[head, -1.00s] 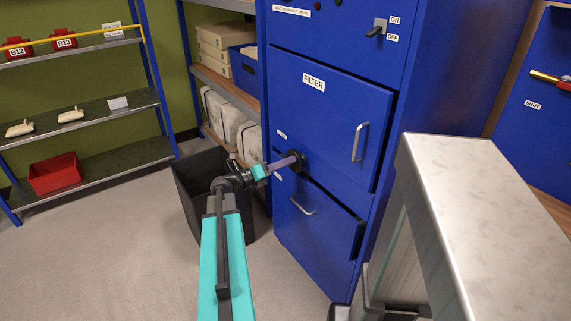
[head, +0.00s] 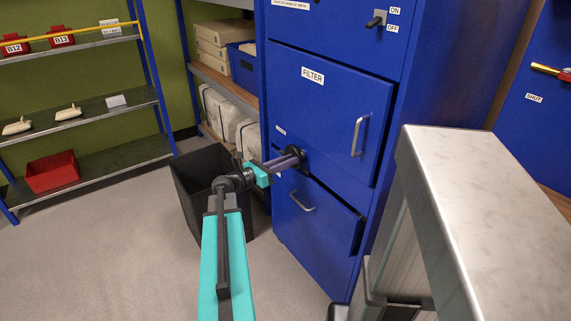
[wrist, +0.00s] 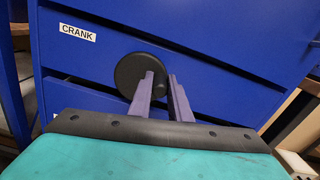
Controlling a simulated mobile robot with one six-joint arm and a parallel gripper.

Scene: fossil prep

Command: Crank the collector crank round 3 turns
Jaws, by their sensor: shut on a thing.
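In the wrist view the crank's disc (wrist: 130,76) faces me, right of a CRANK label (wrist: 77,32). My gripper (head: 291,158) reaches the crank from the left front. In the wrist view its two purple fingers (wrist: 162,80) point at the disc, one overlapping its lower right part. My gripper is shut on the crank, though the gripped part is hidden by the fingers.
The filter door (head: 330,110) has a vertical handle, and a lower drawer (head: 320,215) sits below the crank. A dark bin (head: 185,190) stands close behind my arm. A grey-topped cabinet (head: 480,190) is at the right front. Shelves (head: 80,115) stand at left; floor between is clear.

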